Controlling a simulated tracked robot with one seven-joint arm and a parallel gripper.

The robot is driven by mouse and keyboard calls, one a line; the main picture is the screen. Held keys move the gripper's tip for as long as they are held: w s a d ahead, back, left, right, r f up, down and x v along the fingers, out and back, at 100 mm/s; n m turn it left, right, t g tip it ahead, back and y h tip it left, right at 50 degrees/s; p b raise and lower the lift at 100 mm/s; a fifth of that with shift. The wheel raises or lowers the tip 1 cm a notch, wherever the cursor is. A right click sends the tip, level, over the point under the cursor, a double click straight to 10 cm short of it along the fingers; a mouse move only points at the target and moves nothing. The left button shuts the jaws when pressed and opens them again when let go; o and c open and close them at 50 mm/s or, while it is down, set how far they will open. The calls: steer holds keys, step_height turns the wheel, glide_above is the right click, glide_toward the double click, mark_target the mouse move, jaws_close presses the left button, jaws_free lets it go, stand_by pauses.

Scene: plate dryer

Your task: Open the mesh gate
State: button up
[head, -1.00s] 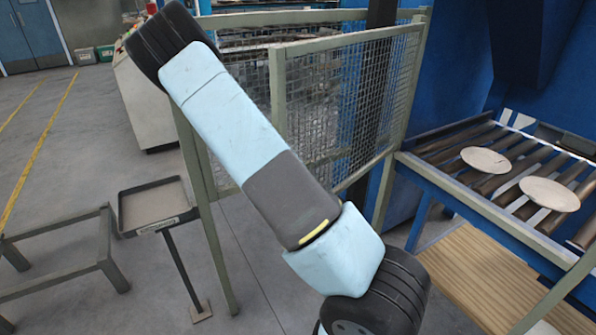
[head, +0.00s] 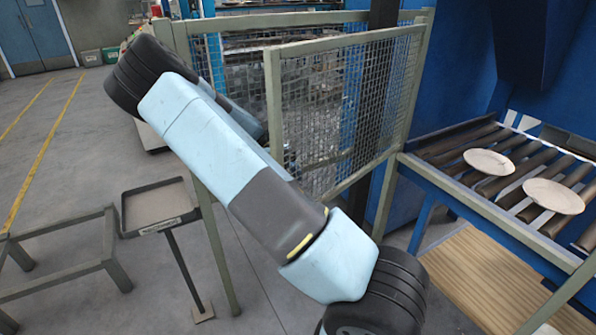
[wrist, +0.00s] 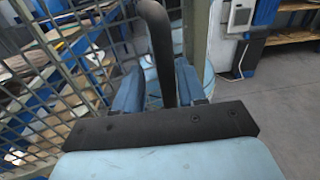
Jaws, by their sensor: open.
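The mesh gate (head: 325,110) is a green-framed wire panel. In the head view it stands ajar, its free edge post (head: 274,105) swung out toward me from the fence frame and its far side at the right-hand post. In the wrist view its mesh (wrist: 60,75) fills the left side. A dark upright handle bar (wrist: 158,40) passes between the blue fingers of my gripper (wrist: 158,82). The fingers are open on either side of the bar; I cannot tell whether they touch it. In the head view my own arm hides the gripper and handle.
A roller conveyor (head: 470,215) with two round plates stands at the right. A small tray stand (head: 160,205) and a low metal frame (head: 60,285) stand at the left. Open grey floor lies further left. A wall box and shelving show at upper right in the wrist view.

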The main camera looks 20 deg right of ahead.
steer(key=shift+o, duration=1.4)
steer(key=shift+w+a+f+h, duration=0.1)
steer(key=shift+a+f+h, duration=0.15)
steer(key=shift+a, duration=0.35)
steer(key=shift+w+a+f+h, duration=0.1)
steer(key=shift+a+f+h, duration=0.15)
steer(key=shift+a, duration=0.3)
steer(key=shift+s+d, duration=0.2)
steer(key=shift+d, duration=0.5)
steer(key=shift+c, duration=1.4)
steer(key=o, duration=0.4)
steer(key=shift+w+a+r+y, duration=0.15)
steer(key=shift+a+y, duration=0.15)
steer(key=shift+a, duration=0.05)
steer(key=shift+c, duration=0.2)
steer(key=shift+s+f, duration=0.2)
steer(key=c, duration=0.4)
steer(key=shift+o, duration=0.2)
steer(key=shift+w+a+r, duration=0.1)
steer(key=shift+a+r, duration=0.1)
steer(key=shift+a, duration=0.15)
